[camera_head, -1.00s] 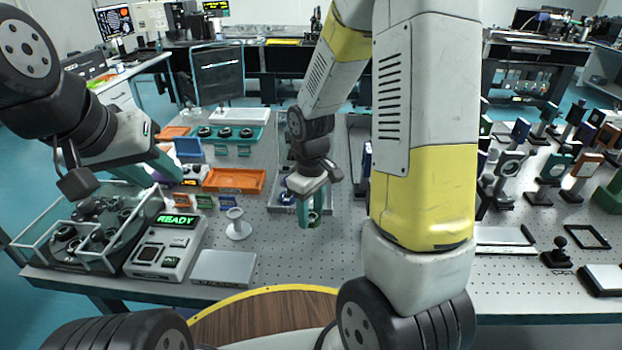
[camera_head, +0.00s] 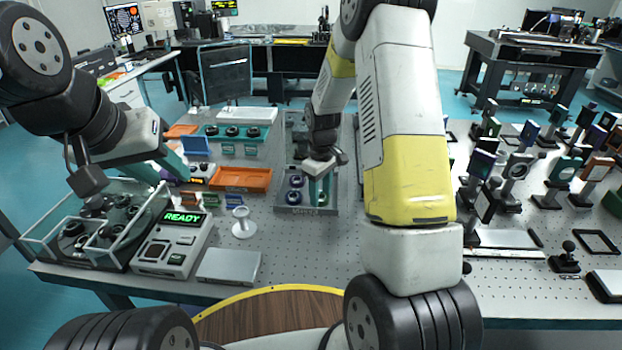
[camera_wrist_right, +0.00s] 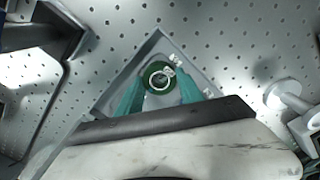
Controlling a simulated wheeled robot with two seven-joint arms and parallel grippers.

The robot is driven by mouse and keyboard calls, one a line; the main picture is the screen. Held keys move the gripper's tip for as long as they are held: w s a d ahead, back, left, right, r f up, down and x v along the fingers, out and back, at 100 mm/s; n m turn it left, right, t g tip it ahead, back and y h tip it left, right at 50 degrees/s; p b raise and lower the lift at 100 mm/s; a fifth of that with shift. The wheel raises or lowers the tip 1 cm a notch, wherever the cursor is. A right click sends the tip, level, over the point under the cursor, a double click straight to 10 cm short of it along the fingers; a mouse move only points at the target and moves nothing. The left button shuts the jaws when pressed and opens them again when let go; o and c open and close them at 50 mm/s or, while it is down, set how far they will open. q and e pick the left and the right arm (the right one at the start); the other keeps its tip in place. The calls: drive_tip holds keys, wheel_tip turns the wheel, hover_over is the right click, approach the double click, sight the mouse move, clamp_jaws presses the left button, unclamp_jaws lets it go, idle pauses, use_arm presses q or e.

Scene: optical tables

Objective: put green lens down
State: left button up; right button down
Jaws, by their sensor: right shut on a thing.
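My right gripper (camera_head: 321,200) points down at the right part of a small grey tray (camera_head: 292,210). It is shut on the green lens (camera_wrist_right: 159,78), a round green-rimmed piece between the teal fingertips. In the right wrist view the lens is inside the outline of the tray's corner (camera_wrist_right: 158,40), near lettering on the tray. I cannot tell whether the lens touches the tray floor. Two dark round lenses (camera_head: 295,182) sit in the tray to the left of the gripper. My left gripper (camera_head: 172,165) hangs above the left side of the table; its jaw gap is unclear.
A white stand (camera_head: 243,225) is left of the tray, also seen in the right wrist view (camera_wrist_right: 287,97). An orange tray (camera_head: 240,179), a READY box (camera_head: 172,245) and a clear-walled bin (camera_head: 60,255) stand further left. Several mounted optics fill the right side.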

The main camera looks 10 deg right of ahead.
sight(321, 196)
drive_tip(key=c, duration=0.7)
unclamp_jaws()
drive_tip(key=shift+f, duration=0.15)
drive_tip(key=shift+c, duration=0.2)
wheel_tip(321, 196, up, 12)
drive_tip(key=r, duration=0.1)
drive_tip(key=s+r+m+t+y, duration=0.1)
drive_tip(key=s+r+m+t, duration=0.2)
drive_tip(key=s+r, duration=0.8)
drive_tip(key=s+a+r+m+t, duration=0.1)
drive_tip(key=s+r+m, duration=0.1)
drive_tip(key=s, duration=0.4)
drive_tip(key=s+a+r+m+t+y, duration=0.1)
drive_tip(key=s+r+m+t, duration=0.1)
drive_tip(key=s, duration=0.5)
drive_tip(key=shift+s+r, duration=0.2)
drive_tip(key=shift+r, duration=0.1)
